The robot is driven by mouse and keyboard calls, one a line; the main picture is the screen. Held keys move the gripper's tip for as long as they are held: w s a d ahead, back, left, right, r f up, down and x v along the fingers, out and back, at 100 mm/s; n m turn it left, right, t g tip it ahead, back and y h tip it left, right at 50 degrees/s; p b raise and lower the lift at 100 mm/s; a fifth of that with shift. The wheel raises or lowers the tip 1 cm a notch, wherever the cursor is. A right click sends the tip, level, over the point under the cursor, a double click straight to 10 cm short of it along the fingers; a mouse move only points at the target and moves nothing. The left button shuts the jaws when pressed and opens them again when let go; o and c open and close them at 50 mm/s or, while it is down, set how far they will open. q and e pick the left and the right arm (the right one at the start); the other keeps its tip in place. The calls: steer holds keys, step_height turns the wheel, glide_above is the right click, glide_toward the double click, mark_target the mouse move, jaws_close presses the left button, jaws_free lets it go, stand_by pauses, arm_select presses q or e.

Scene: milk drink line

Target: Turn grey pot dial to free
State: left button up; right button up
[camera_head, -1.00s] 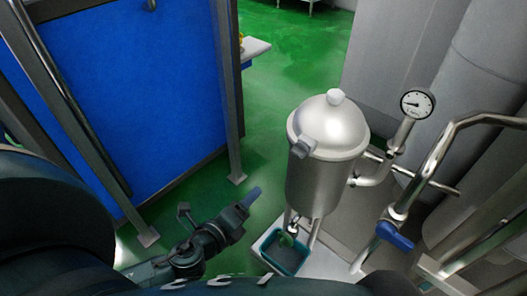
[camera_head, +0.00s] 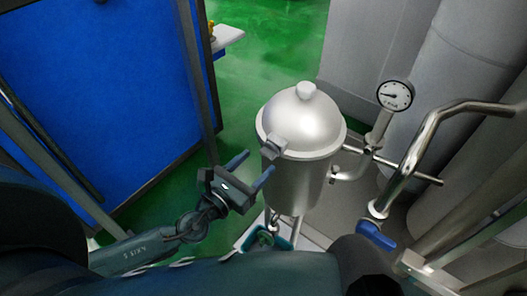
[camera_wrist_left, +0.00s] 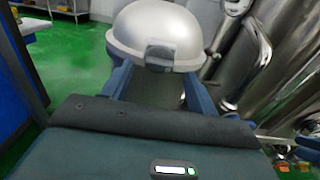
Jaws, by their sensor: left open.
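The steel pot (camera_head: 293,185) stands upright under a domed, knobbed lid (camera_head: 301,118). A grey block-like dial (camera_head: 277,147) sits at the lid's rim, on the side facing my left gripper; its markings are too small to read. My left gripper (camera_head: 250,168) is open and empty, just left of and below the dial, with its fingers pointing toward the pot. In the left wrist view the dial (camera_wrist_left: 160,55) lies ahead, above the gap between the spread fingers (camera_wrist_left: 158,84). I see no contact.
A pressure gauge (camera_head: 395,95) and bent steel pipes stand right of the pot. A blue valve handle (camera_head: 376,236) is at the lower right. A blue panel (camera_head: 90,80) stands at left, with green floor between.

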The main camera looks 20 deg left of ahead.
mark_target(265, 155)
arm_select(q)
steer(key=shift+x, duration=2)
steer(key=shift+c, duration=0.3)
steer(key=c, duration=0.8)
steer(key=shift+c, duration=0.2)
